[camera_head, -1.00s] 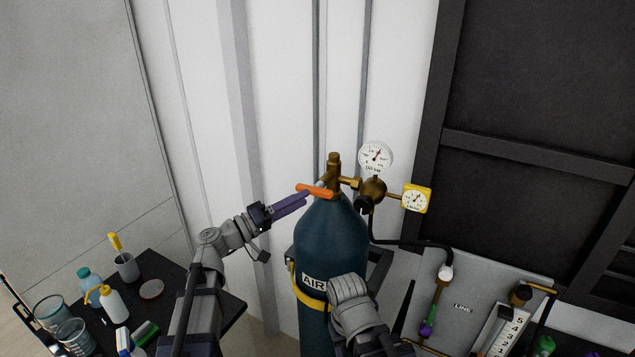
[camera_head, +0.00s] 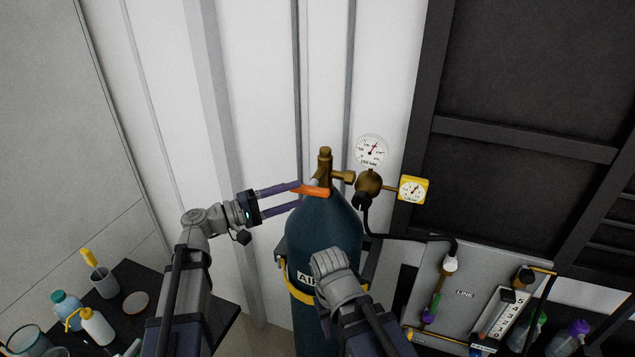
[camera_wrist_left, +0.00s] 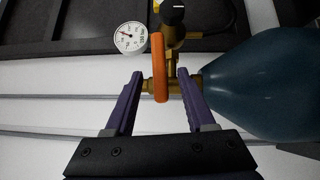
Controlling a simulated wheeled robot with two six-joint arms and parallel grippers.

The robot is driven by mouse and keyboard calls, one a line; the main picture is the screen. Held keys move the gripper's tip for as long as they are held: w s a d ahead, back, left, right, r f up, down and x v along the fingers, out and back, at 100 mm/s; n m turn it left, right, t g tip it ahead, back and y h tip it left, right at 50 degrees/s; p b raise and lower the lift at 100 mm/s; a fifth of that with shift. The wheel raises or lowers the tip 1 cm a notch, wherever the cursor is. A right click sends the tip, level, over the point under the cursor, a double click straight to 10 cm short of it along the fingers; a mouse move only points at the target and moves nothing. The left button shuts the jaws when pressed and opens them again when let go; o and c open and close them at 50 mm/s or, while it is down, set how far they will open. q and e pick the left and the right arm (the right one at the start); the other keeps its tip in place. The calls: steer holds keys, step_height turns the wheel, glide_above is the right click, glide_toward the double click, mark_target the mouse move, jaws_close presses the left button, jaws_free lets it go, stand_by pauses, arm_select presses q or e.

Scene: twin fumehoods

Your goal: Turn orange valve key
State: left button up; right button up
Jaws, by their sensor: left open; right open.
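The orange valve key (camera_head: 315,191) is a flat bar on the brass valve (camera_head: 325,165) atop a dark blue air cylinder (camera_head: 322,230). My left gripper (camera_head: 300,195) is open, its purple fingertips at the key's left end. In the left wrist view, the orange key (camera_wrist_left: 159,65) stands upright between the spread fingertips of the gripper (camera_wrist_left: 160,75), with a gap on each side. The brass stem (camera_wrist_left: 150,86) shows behind it. My right arm's grey links are in front of the cylinder's lower part; the right gripper's fingers cannot be seen.
A white round gauge (camera_head: 371,150) and a yellow gauge (camera_head: 413,189) sit right of the valve. A grey line panel (camera_head: 460,290) stands at lower right. A black table (camera_head: 150,285) with bottles is at lower left. Wall behind is bare.

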mark_target(311, 187)
arm_select(q)
steer(key=shift+d, duration=0.35)
steer(key=x, duration=0.7)
steer(key=shift+d, duration=0.15)
jaws_close()
stand_by(0.3)
